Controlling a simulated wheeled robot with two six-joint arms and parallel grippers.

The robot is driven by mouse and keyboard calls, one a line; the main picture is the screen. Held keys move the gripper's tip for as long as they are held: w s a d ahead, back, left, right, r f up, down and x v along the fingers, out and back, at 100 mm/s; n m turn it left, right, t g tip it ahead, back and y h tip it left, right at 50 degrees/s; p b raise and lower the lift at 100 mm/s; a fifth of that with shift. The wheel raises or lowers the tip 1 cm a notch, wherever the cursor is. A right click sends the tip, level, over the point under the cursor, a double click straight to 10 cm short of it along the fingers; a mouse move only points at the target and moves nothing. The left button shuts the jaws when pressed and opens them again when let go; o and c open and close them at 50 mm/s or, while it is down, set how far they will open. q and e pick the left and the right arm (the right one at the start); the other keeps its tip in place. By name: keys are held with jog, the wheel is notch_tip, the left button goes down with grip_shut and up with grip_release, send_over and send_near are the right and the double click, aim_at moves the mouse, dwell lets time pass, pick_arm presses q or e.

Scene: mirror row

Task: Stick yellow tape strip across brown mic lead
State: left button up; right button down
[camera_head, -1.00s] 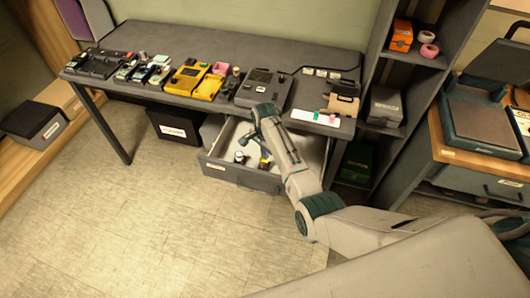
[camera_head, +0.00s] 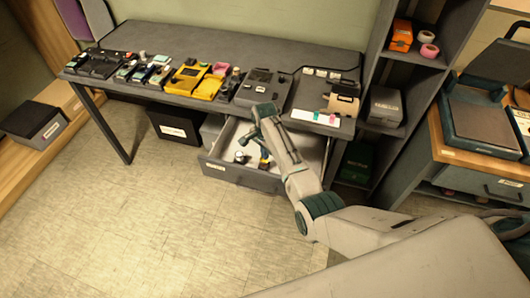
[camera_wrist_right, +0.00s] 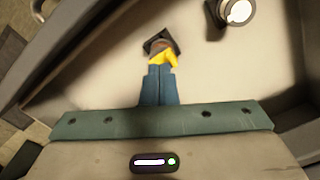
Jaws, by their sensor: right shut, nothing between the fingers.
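My right gripper (camera_head: 257,133) hangs over the open drawer under the desk. Its blue fingers (camera_wrist_right: 158,85) are shut with nothing between them. A yellow and dark object (camera_wrist_right: 162,55) lies just past the fingertips in the wrist view; it also shows in the drawer in the head view (camera_head: 264,163). I cannot tell whether it touches the fingers or whether it is tape. I cannot make out a brown mic lead or a separate yellow strip. My left gripper is not in view.
A round dark item with a white top (camera_wrist_right: 237,12) lies in the drawer (camera_head: 243,178). The desk (camera_head: 240,47) holds a yellow device (camera_head: 196,81), a grey machine (camera_head: 262,88) and a white strip with coloured pieces (camera_head: 316,117). A shelf (camera_head: 414,62) stands at right.

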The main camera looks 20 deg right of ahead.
jog(key=shift+f+b, duration=0.5)
jog(key=shift+f, duration=0.4)
dwell(1.1)
notch_tip(320, 180, up, 7)
jog(key=p, duration=0.8)
jog(key=shift+r, duration=0.1)
dwell(0.4)
jog(key=shift+s, duration=0.1)
